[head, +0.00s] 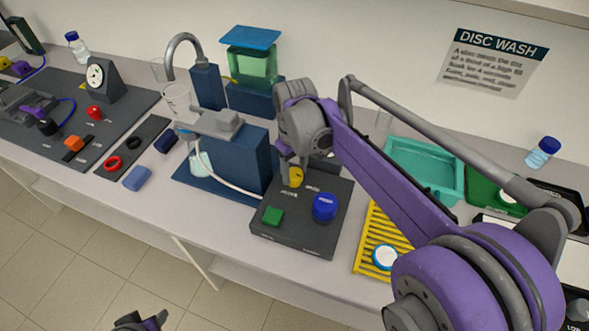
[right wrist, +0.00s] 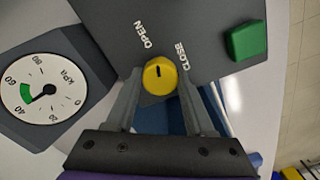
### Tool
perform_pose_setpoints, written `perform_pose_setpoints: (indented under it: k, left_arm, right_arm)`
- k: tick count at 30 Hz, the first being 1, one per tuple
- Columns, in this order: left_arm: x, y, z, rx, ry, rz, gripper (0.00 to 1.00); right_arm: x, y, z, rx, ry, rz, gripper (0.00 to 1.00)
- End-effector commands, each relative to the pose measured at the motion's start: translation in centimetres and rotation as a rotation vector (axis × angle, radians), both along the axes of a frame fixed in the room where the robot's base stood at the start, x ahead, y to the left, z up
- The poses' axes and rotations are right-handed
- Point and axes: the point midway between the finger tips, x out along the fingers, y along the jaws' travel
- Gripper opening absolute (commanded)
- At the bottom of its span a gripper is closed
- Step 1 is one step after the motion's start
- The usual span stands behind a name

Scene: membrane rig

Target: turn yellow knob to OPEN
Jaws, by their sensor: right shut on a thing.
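The yellow knob (head: 295,177) stands on a dark grey panel (head: 290,240) in the head view, partly covered by my right gripper (head: 287,170). In the right wrist view the yellow knob (right wrist: 159,76) sits between the two fingers of my right gripper (right wrist: 160,84), which is shut on it. A short black mark on the knob's top points up in that view, between the printed words OPEN, at upper left, and CLOSE, at upper right. My left gripper (head: 140,321) shows only in part at the bottom edge of the head view, away from the bench.
A green button (head: 272,216) and a blue knob (head: 324,207) share the panel. A pressure gauge (right wrist: 38,88) stands beside it in the right wrist view. A dark blue stand (head: 240,160) with a hose is close left; a yellow rack (head: 370,236) is right.

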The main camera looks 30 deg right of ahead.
Motion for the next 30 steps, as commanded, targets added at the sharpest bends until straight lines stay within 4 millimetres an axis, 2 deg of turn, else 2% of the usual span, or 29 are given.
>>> perform_pose_setpoints:
  k: [13, 30]
  left_arm:
    - [0.03, 0.00, 0.09, 0.000, -0.001, 0.000, 0.50]
    - [0.03, 0.00, 0.09, 0.000, -0.001, 0.000, 0.50]
  right_arm:
    - [0.02, -0.03, 0.01, 0.000, -0.001, 0.268, 0.00]
    - [0.02, -0.02, 0.00, 0.000, 0.000, 0.326, 0.00]
